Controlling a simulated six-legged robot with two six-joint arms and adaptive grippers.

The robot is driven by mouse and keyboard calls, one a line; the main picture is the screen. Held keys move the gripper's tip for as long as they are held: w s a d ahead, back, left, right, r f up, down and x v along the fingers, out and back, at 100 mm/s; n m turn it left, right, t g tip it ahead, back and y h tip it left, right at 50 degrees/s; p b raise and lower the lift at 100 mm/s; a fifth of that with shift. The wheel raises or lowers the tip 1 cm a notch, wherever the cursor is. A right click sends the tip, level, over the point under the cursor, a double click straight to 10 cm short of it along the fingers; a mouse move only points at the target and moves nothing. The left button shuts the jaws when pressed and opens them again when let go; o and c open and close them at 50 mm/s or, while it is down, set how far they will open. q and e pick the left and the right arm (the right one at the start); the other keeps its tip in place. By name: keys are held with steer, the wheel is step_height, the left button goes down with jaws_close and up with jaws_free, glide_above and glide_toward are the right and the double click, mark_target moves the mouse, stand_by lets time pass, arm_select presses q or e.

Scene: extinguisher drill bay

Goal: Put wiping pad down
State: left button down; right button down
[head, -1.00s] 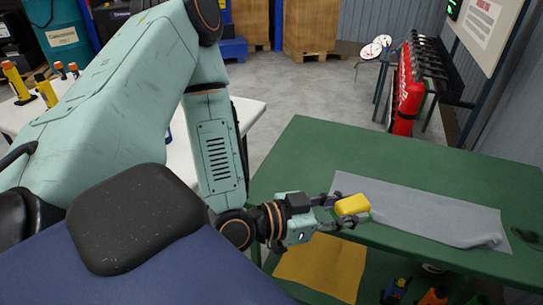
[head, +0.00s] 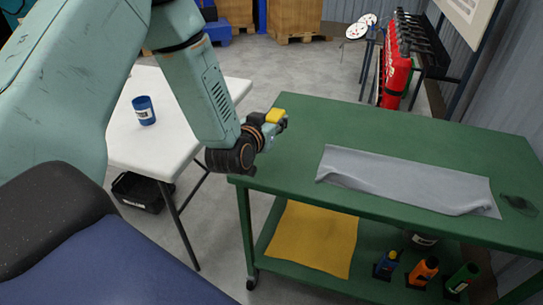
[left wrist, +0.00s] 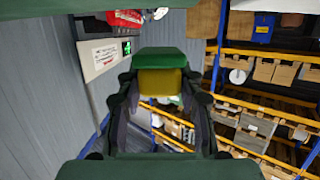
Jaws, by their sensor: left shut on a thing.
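The wiping pad (head: 276,115) is a small yellow block, held above the far left corner of the green table (head: 345,120). My left gripper (head: 280,123) is shut on it, and the arm partly hides the fingers. In the left wrist view the pad (left wrist: 160,83) sits between the two fingertips, yellow on the near face with a green part behind. From the head view I cannot tell the exact gap between pad and table. My right gripper is not in view.
A grey cloth (head: 405,180) lies across the table's right part; a dark green item (head: 520,204) lies beyond it. The lower shelf holds a yellow cloth (head: 315,238) and several bottles. A white table (head: 205,105) with a blue can (head: 144,110) stands left. A red extinguisher (head: 396,75) stands behind.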

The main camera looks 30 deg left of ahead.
arm_select(q)
steer(key=shift+w+a+r+y, duration=0.2)
steer(key=shift+w+a+y, duration=0.05)
steer(key=shift+w+y, duration=0.05)
steer(key=shift+w+f+n, duration=0.1)
steer(key=shift+f+n, duration=0.15)
steer(key=shift+n, duration=0.05)
steer(key=b, duration=0.2)
glide_above(272, 156)
step_height(272, 156, down, 6)
steer(key=shift+r, duration=0.15)
steer(key=shift+f, duration=0.35)
step_height(272, 156, down, 3)
steer(key=shift+f+b, duration=0.15)
steer(key=shift+b, duration=0.6)
